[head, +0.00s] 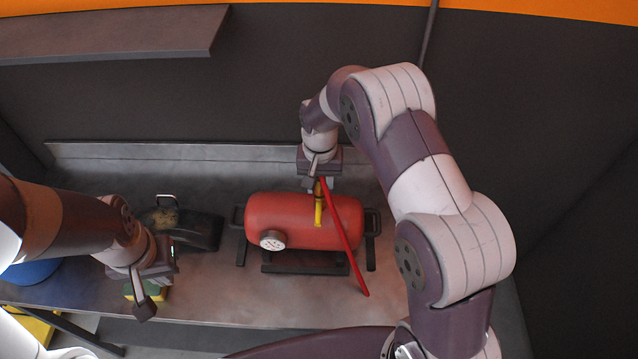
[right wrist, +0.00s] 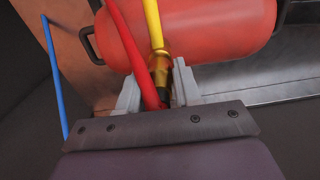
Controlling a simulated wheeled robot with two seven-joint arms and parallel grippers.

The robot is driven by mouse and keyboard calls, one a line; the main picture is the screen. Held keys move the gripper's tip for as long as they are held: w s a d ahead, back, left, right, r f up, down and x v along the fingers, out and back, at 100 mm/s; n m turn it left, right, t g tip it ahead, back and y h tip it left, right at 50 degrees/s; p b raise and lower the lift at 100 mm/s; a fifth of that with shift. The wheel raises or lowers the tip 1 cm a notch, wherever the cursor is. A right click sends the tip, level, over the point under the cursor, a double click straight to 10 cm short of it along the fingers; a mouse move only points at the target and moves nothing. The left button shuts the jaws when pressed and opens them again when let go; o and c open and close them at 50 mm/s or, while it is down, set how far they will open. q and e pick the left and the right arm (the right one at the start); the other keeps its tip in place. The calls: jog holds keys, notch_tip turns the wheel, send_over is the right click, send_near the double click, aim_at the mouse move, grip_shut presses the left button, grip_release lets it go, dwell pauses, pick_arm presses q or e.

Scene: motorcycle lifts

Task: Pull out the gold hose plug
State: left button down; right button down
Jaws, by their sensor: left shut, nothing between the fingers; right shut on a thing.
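The red tank (head: 300,221) lies on its side on the bench, with a round white gauge at its front left. A yellow pipe (head: 319,205) rises from its top. The gold hose plug (right wrist: 160,64) shows at the pipe's end, between the fingers of my right gripper (right wrist: 157,88). A red hose (right wrist: 130,40) runs beside it into the same gap. In the head view my right gripper (head: 315,184) is above the tank, and the red hose hangs across the tank's front. How far the plug is seated is hidden. My left gripper (head: 145,298) is shut and empty, left of the tank.
A yellow and green block (head: 152,291) lies by my left gripper. A black case-like object (head: 200,232) stands left of the tank. A shelf (head: 110,38) juts out at upper left.

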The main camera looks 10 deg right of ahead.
jog(key=shift+r+p, duration=1.75)
jog(key=shift+r, duration=0.75)
